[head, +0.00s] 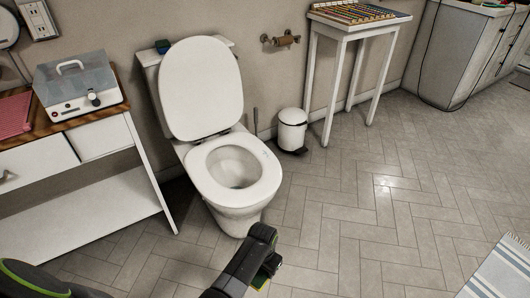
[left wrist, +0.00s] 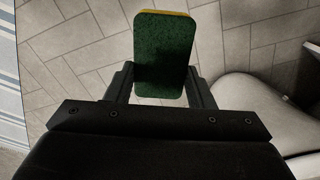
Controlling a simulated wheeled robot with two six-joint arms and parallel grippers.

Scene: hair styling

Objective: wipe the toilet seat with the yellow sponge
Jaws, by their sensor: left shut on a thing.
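The toilet seat (head: 256,193) is down on the white toilet, with its lid (head: 200,90) raised against the tank. My left gripper (head: 268,275) is in front of the toilet, low and near the bottom of the head view. It is shut on the yellow sponge (left wrist: 163,60), whose green side fills most of its face in the left wrist view, with a yellow edge along the top. In the head view only a small bit of the sponge shows under the gripper. The sponge is apart from the seat. My right gripper is out of view.
A white side table (head: 150,172) with a white-and-grey case (head: 78,90) stands left of the toilet. A small white bin (head: 292,131) and a slim white table (head: 340,35) stand to the right. The tiled floor ahead and right is clear, with a striped rug (head: 500,272) at lower right.

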